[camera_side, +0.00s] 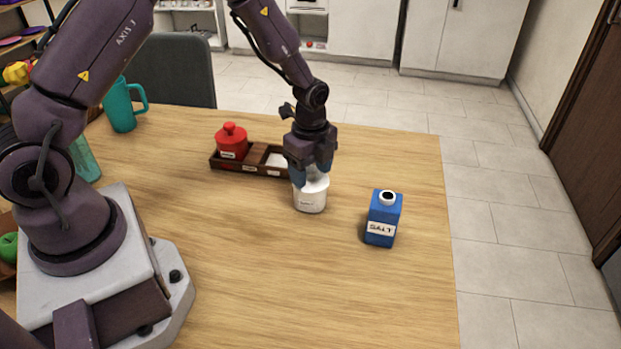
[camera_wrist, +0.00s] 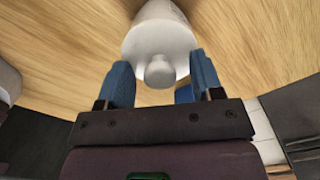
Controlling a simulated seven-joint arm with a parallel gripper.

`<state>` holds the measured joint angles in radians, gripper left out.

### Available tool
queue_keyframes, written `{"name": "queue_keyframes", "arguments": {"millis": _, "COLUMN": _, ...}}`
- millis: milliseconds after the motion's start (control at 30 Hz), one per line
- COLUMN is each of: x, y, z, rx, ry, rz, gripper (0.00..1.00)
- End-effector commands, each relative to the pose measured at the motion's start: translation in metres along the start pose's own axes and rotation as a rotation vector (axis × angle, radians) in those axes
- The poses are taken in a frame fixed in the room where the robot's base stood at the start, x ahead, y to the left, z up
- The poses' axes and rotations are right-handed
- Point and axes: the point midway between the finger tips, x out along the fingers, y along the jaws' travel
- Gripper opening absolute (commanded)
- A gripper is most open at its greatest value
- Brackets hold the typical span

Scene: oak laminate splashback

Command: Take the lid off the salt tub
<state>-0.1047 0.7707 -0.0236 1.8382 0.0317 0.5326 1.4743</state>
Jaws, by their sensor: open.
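The salt tub (camera_side: 310,202) is a small white round tub with dark print on its side, standing on the table. Its white lid (camera_wrist: 160,42) has a round knob (camera_wrist: 159,72), seen in the wrist view; in the side view my fingers partly hide the lid. My gripper (camera_side: 311,180) is right above the tub, pointing down. In the wrist view the blue fingertips of my gripper (camera_wrist: 160,75) stand apart on either side of the knob, with gaps between. The lid appears to sit on the tub.
A blue salt box (camera_side: 383,218) stands to the right of the tub. A dark wooden tray (camera_side: 228,166) with a red lidded pot (camera_side: 232,141) lies behind left. A teal mug (camera_side: 122,106) stands at the back left. The front of the table (camera_side: 290,290) is clear.

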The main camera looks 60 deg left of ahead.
Motion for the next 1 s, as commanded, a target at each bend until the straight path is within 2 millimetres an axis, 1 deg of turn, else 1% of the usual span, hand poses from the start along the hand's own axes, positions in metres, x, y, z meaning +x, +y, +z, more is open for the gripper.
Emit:
{"name": "queue_keyframes", "arguments": {"millis": 233, "x": 0.002, "y": 0.000, "z": 0.000, "rx": 0.000, "ry": 0.000, "rz": -0.001, "gripper": 0.60}}
{"name": "queue_keyframes", "arguments": {"millis": 267, "x": 0.002, "y": 0.000, "z": 0.000, "rx": 0.000, "ry": 0.000, "rz": -0.001, "gripper": 0.53}}
{"name": "queue_keyframes", "arguments": {"millis": 300, "x": 0.002, "y": 0.000, "z": 0.000, "rx": 0.000, "ry": 0.000, "rz": -0.001, "gripper": 0.44}}
{"name": "queue_keyframes", "arguments": {"millis": 367, "x": 0.002, "y": 0.000, "z": 0.000, "rx": 0.000, "ry": 0.000, "rz": -0.001, "gripper": 0.30}}
{"name": "queue_keyframes", "arguments": {"millis": 400, "x": 0.002, "y": 0.000, "z": 0.000, "rx": 0.000, "ry": 0.000, "rz": -0.001, "gripper": 0.21}}
{"name": "queue_keyframes", "arguments": {"millis": 467, "x": 0.002, "y": 0.000, "z": 0.000, "rx": 0.000, "ry": 0.000, "rz": -0.001, "gripper": 0.07}}
{"name": "queue_keyframes", "arguments": {"millis": 800, "x": -0.001, "y": -0.001, "z": 0.000, "rx": 0.000, "ry": 0.000, "rz": -0.002, "gripper": 0.07}}
{"name": "queue_keyframes", "arguments": {"millis": 933, "x": -0.009, "y": -0.001, "z": 0.000, "rx": -0.001, "ry": 0.000, "rz": -0.002, "gripper": 0.07}}
{"name": "queue_keyframes", "arguments": {"millis": 1000, "x": -0.018, "y": -0.001, "z": 0.000, "rx": -0.001, "ry": 0.000, "rz": -0.004, "gripper": 0.07}}
